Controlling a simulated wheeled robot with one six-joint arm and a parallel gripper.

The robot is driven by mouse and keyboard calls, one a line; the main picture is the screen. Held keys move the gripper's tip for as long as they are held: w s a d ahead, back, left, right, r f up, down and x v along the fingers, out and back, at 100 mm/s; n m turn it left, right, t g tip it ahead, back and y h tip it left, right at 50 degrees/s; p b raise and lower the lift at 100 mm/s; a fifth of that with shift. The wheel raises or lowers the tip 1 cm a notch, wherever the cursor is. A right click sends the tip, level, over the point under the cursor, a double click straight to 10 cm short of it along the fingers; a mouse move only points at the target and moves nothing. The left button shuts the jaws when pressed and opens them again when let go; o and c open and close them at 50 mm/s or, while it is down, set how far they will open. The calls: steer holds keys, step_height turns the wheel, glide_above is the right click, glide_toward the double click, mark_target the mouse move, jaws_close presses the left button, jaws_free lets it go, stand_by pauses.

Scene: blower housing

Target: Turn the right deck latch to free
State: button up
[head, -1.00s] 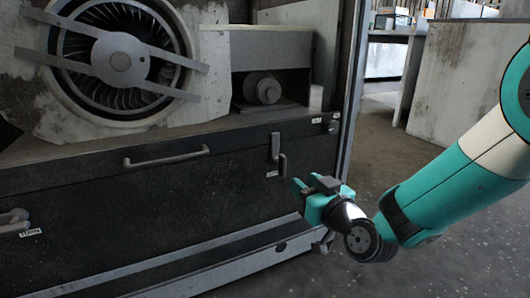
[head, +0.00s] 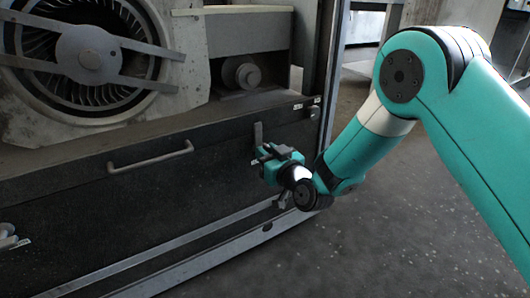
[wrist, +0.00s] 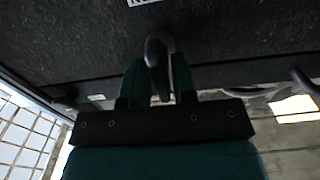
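The right deck latch is a small grey vertical handle (head: 258,135) on the dark front panel, near its right end. My gripper (head: 268,158) is at the panel, covering the latch's lower part in the head view. In the wrist view the latch's grey lever (wrist: 157,62) lies between the two teal fingers of my gripper (wrist: 160,78). The fingers stand apart on either side of the lever. Whether either finger touches it is hard to tell. The latch's pivot is partly hidden behind the lever.
A bar handle (head: 150,158) crosses the panel's middle, and another latch (head: 8,238) shows at far left. A round knob (head: 314,112) sits at the panel's upper right corner. A metal rail (head: 190,240) runs below. Open floor (head: 400,220) lies to the right.

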jaws_close()
steer(key=shift+m, duration=0.4)
steer(key=m+p, duration=0.1)
steer(key=m, duration=0.1)
steer(key=shift+d+r+m+p, duration=0.1)
steer(key=shift+m+p, duration=0.3)
steer(key=m+p, duration=0.2)
steer(key=m, duration=0.2)
steer(key=shift+w+d+m, duration=0.1)
steer(key=shift+w+m, duration=0.05)
steer(key=shift+m, duration=0.15)
steer(key=shift+d+f+m+p, duration=0.1)
steer(key=shift+f+m+p, duration=0.1)
steer(key=shift+m+p, duration=1.8)
steer(key=shift+f+m+p, duration=0.15)
steer(key=shift+m+p, duration=0.85)
steer(key=shift+m, duration=1.9)
steer(key=shift+w, duration=0.1)
steer(key=shift+o, duration=1.7)
jaws_free()
